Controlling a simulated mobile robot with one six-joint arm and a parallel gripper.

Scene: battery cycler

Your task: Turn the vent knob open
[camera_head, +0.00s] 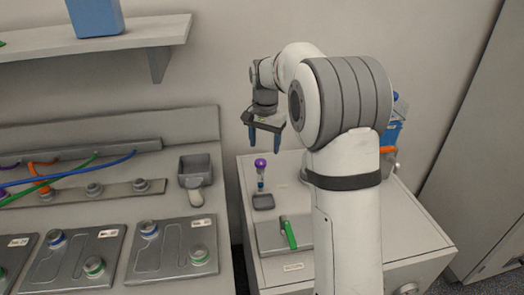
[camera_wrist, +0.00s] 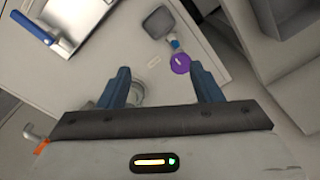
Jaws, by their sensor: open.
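My gripper (camera_head: 265,142) is open and empty, fingers down, above the back of the white cabinet top (camera_head: 242,190). No knob can be read as the vent knob for certain. A round grey ring-shaped fitting (camera_wrist: 138,92) shows partly behind the left finger in the wrist view, beside a small label; my arm seems to hide it in the head view. A purple round top (camera_head: 260,162) on a short stem stands left on the cabinet; in the wrist view this purple top (camera_wrist: 181,64) bears a white mark and lies near the right fingertip, with no contact visible.
A small grey square piece (camera_head: 263,202) lies by the purple top. A bench (camera_head: 110,208) with cables stands left, under a shelf (camera_head: 130,40).

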